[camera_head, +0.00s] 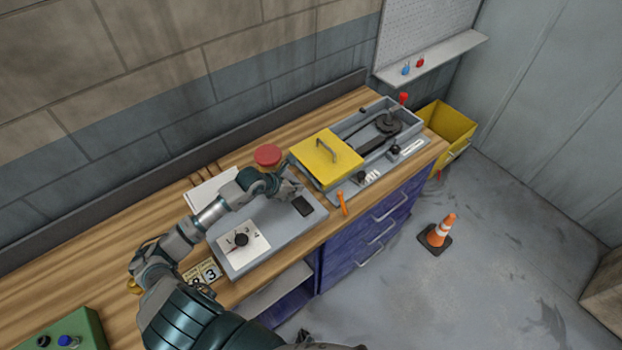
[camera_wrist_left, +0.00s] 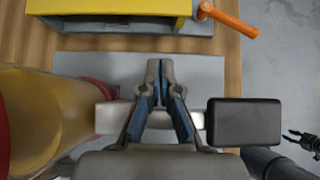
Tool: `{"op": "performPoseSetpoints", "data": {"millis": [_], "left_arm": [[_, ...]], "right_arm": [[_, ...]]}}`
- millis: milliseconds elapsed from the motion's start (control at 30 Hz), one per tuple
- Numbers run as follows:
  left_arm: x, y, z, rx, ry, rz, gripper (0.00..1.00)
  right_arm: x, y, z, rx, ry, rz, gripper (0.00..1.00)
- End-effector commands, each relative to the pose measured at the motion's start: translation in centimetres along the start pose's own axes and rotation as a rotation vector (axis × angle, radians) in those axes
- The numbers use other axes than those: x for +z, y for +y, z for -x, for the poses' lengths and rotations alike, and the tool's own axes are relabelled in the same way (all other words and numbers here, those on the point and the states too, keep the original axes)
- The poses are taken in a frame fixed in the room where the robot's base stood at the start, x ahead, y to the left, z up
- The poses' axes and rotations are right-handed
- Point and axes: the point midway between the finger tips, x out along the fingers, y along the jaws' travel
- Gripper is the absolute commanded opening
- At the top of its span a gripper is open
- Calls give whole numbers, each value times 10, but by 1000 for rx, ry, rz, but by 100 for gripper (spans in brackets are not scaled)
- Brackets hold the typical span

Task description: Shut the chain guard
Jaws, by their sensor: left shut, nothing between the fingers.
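The yellow chain guard (camera_head: 325,157) with a grey handle sits over the left part of a grey tray-like housing (camera_head: 416,123) on the bench. The right part of the housing is uncovered, with a dark sprocket (camera_head: 389,123) and chain showing. The guard's yellow edge also shows at the top of the left wrist view (camera_wrist_left: 110,7). My left gripper (camera_head: 292,187) is shut and empty, over the grey control panel just short of the guard. Its fingertips show in the left wrist view (camera_wrist_left: 160,65), apart from the guard.
A red mushroom button (camera_head: 267,155) stands close beside my left gripper. A black block (camera_head: 302,206) and a dial (camera_head: 241,239) are on the panel. An orange lever (camera_head: 342,204) sticks out at the housing's front. A yellow bin (camera_head: 448,126) and traffic cone (camera_head: 439,231) stand beyond.

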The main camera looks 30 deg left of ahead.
Motion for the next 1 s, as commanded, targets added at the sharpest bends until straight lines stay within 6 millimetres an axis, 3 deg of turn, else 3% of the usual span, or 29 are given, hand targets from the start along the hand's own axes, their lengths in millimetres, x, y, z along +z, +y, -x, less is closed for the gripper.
{"op": "performPoseSetpoints", "data": {"millis": [133,400,833,1000], "left_arm": [[4,-1,-29,-2,-2,4,0],[27,0,-50,-1,-3,1,0],[27,0,-54,-1,1,1,0],[34,4,-62,0,-3,1,0]], "right_arm": [[-1,1,7,2,1,1,40],[-3,0,16,1,2,0,40],[-3,0,16,1,2,-1,40],[-2,0,8,1,2,0,40]]}}
